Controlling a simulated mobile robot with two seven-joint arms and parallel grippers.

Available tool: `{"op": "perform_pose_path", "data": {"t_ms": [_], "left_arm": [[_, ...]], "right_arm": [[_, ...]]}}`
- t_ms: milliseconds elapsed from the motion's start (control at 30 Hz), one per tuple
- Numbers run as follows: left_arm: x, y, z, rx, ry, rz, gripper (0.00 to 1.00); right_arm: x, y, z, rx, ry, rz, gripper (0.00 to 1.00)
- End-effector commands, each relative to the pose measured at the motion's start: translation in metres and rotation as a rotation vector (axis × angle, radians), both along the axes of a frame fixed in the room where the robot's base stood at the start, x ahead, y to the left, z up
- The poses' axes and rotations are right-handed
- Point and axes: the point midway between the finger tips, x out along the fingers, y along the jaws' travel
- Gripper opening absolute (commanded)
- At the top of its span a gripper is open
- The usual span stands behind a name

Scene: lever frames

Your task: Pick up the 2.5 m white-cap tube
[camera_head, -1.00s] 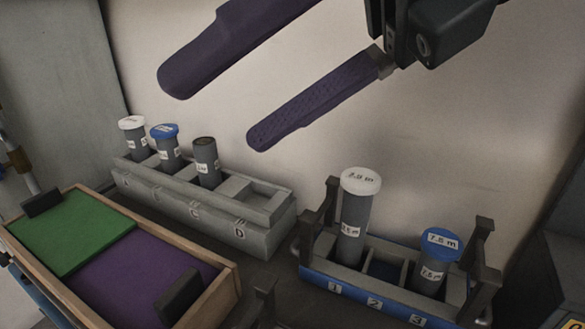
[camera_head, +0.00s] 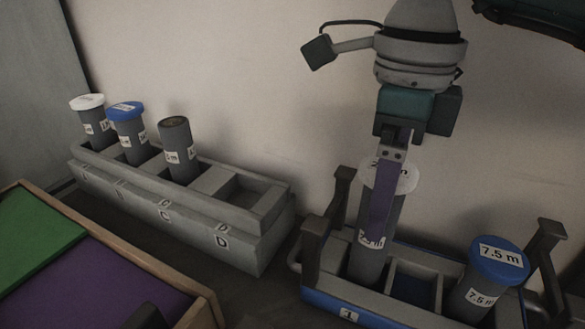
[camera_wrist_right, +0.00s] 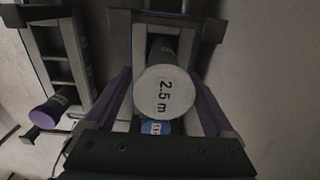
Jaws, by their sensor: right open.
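The white-cap tube (camera_head: 368,256) stands upright in slot 1 of the blue-based rack (camera_head: 345,312). In the right wrist view its white cap (camera_wrist_right: 164,94) reads 2.5 m. My right gripper (camera_head: 382,215) comes down from above, over this tube. One purple finger shows in the head view, in front of the cap and upper tube. In the right wrist view the two fingers stand apart, one on each side of the cap, so the gripper is open. Whether a finger touches the tube I cannot tell. My left gripper is not in view.
A blue-cap 7.5 m tube (camera_head: 487,282) stands in the same rack at right, with an empty slot between. Dark posts (camera_head: 340,195) rise at the rack's ends. A grey rack (camera_head: 190,215) at left holds several tubes; slot D is empty. A wooden-edged tray (camera_head: 120,250) lies front left.

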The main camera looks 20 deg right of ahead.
Motion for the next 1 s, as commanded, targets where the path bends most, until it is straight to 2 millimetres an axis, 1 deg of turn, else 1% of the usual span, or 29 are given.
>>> {"op": "perform_pose_path", "data": {"t_ms": [300, 400, 600, 667, 1000], "left_arm": [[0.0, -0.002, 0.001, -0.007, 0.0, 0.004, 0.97], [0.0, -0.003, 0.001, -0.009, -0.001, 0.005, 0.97], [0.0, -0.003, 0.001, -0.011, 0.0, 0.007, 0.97], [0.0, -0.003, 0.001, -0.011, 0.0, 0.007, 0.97], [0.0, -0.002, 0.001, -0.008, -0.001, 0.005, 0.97]], "right_arm": [[0.002, -0.001, -0.046, 0.002, 0.003, 0.0, 0.89], [0.003, -0.001, -0.051, 0.001, 0.0, 0.0, 0.89], [0.003, -0.001, -0.052, 0.001, -0.002, 0.0, 0.89], [0.003, -0.001, -0.051, 0.001, -0.002, 0.0, 0.83], [0.003, -0.001, -0.051, 0.001, -0.001, 0.0, 0.45]]}}
